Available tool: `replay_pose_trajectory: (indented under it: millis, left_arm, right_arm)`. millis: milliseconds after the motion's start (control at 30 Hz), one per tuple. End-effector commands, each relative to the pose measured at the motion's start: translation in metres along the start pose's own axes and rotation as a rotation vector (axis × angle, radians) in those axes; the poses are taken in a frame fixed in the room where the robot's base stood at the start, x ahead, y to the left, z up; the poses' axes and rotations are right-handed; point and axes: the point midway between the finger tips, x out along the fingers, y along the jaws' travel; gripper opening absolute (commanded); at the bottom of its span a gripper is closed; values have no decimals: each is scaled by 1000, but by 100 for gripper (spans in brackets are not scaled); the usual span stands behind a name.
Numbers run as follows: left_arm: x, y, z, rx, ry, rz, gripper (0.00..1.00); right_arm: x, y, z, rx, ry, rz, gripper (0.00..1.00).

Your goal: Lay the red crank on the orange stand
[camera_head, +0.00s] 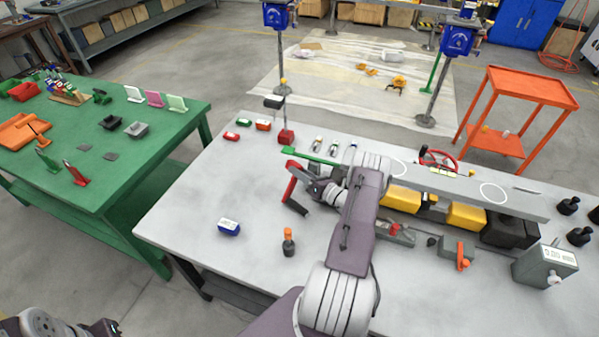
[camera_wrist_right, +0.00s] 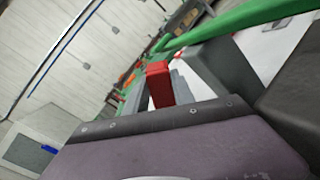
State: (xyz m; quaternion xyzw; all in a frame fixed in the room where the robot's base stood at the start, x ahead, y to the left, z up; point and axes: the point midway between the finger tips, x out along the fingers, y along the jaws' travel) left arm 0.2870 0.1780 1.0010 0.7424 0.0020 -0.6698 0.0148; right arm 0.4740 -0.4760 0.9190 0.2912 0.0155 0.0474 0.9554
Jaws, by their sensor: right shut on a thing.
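The red crank (camera_head: 292,182) is at the left end of my right gripper (camera_head: 312,187), above the white table. It has a bent red part and a dark lower part. My right gripper looks shut on it, though the fingers are partly hidden by my wrist. In the right wrist view a red block (camera_wrist_right: 158,85) shows beside a grey finger. An orange flat piece with a raised part (camera_head: 22,131), which may be the orange stand, is on the green table at the far left, well away from the gripper. My left gripper's fingers do not show.
A green bar (camera_head: 311,157) is just behind my right gripper. A red base with a post (camera_head: 286,137) stands behind that. The green table (camera_head: 130,155) lies left across a gap.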

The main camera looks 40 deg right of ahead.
Motion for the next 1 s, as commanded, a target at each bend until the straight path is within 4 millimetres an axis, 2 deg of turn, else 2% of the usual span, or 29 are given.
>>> replay_pose_trajectory:
  millis: [67,100,133,167,433,567,667,1000]
  left_arm:
    - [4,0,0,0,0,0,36]
    - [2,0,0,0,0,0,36]
    - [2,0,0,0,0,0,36]
    - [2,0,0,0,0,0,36]
    - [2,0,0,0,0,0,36]
    - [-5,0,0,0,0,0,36]
    - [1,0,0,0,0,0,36]
    - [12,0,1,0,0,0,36]
  right_arm:
    - [0,-2,-2,-1,-3,2,0]
    - [0,-1,-2,0,0,0,41]
    - [0,-1,-2,0,0,0,49]
    - [0,-1,-2,0,0,0,52]
    - [0,-1,-1,0,0,0,52]
    - [0,3,4,0,0,0,52]
    - [-16,-1,2,-1,-2,-3,52]
    - [-86,-1,1,0,-3,-5,52]
